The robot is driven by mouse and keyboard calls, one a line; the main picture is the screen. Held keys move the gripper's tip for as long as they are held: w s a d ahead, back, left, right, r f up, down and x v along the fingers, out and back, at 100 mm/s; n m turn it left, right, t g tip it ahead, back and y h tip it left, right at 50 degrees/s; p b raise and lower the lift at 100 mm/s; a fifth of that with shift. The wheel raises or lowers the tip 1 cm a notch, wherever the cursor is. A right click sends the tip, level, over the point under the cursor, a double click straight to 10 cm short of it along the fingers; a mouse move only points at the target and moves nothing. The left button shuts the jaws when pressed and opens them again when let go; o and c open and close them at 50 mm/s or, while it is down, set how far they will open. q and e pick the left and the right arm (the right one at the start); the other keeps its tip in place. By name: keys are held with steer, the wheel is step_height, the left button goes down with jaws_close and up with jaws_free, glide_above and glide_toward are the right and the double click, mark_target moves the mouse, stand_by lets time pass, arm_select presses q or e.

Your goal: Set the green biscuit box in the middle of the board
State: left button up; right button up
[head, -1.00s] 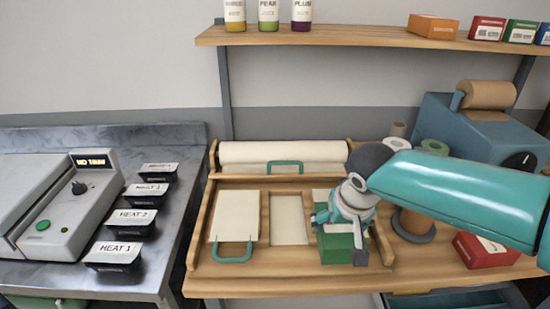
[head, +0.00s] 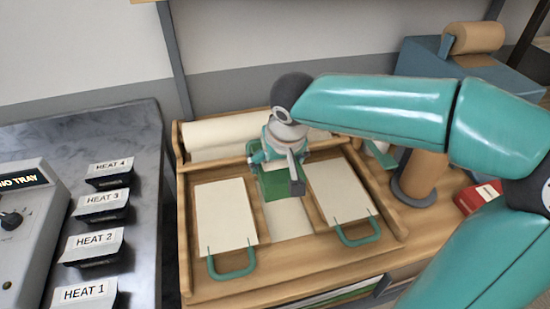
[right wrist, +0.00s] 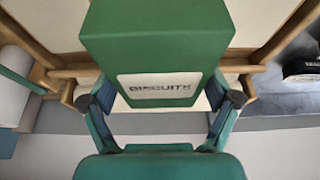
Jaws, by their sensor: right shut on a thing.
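The green biscuit box (head: 288,184) is in my right gripper (head: 279,170), over the back part of the middle section of the wooden board (head: 282,268). In the right wrist view the box (right wrist: 152,42) fills the top centre, its white "BISCUITS" label facing the camera. The right gripper's fingers (right wrist: 163,106) are closed on both sides of it. I cannot tell whether the box touches the board. A pale strip of the middle section (head: 291,222) shows in front of the box. My left gripper is not in view.
Cream panels with teal handles lie left (head: 226,212) and right (head: 340,190) of the middle section. A paper roll (head: 222,133) lies behind. Several black HEAT trays (head: 93,246) stand on the metal counter at left. A red box (head: 478,197) is at right.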

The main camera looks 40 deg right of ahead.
steer(key=shift+s+d+f, duration=0.25)
steer(key=shift+f, duration=0.1)
steer(key=shift+f+b, duration=2.15)
steer(key=shift+f, duration=0.4)
steer(key=shift+f+b, duration=1.65)
steer(key=shift+b, duration=0.1)
steer(key=o, duration=1.1)
steer(key=shift+s, duration=0.1)
